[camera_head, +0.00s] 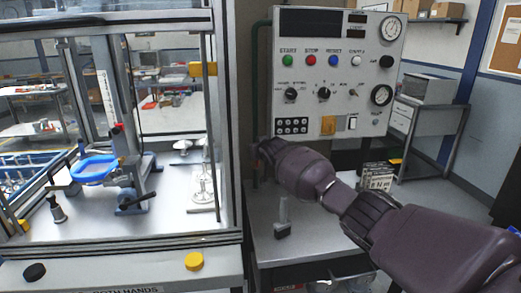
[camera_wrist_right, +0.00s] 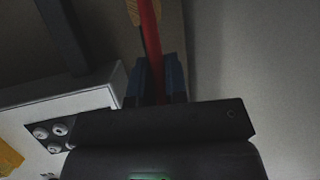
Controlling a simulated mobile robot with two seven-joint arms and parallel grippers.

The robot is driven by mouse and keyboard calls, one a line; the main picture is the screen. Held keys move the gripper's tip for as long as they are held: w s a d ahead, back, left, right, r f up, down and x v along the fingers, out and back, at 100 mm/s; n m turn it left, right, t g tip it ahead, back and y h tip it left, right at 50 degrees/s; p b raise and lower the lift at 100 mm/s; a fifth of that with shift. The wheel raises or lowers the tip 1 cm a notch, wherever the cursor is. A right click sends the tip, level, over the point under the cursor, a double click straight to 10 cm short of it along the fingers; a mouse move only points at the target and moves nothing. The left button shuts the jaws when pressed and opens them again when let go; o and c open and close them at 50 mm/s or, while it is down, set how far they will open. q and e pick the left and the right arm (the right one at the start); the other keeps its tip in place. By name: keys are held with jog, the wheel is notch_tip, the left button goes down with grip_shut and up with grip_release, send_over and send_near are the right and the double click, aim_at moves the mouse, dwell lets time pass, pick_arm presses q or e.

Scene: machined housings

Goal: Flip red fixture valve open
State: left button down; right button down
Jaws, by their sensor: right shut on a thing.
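The red fixture valve handle (camera_wrist_right: 150,40) shows in the right wrist view as a long thin red bar running down between the dark blue fingers. My right gripper (camera_wrist_right: 159,80) is shut on this handle. In the head view my right arm reaches in from the right, and my right gripper (camera_head: 264,148) is at the lower left edge of the grey control panel. The valve body is hidden or too small to make out there. My left gripper is in neither view.
The control panel (camera_head: 345,100) with buttons, knobs and gauges stands beside the gripper. A dark green pipe (camera_head: 255,75) runs down its left side. A glazed machine enclosure (camera_head: 228,130) is at left. A metal bench (camera_head: 320,235) lies below my right arm.

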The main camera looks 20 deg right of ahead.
dwell(0.3)
jog(key=c, duration=1.2)
grip_release()
jog(key=shift+a, duration=0.15)
jog(key=shift+o, duration=0.2)
jog(key=shift+s, duration=0.15)
jog(key=p+v, duration=0.1)
jog(key=v, duration=0.9)
jog(key=shift+s+r+p, duration=0.2)
jog(key=shift+p, duration=0.1)
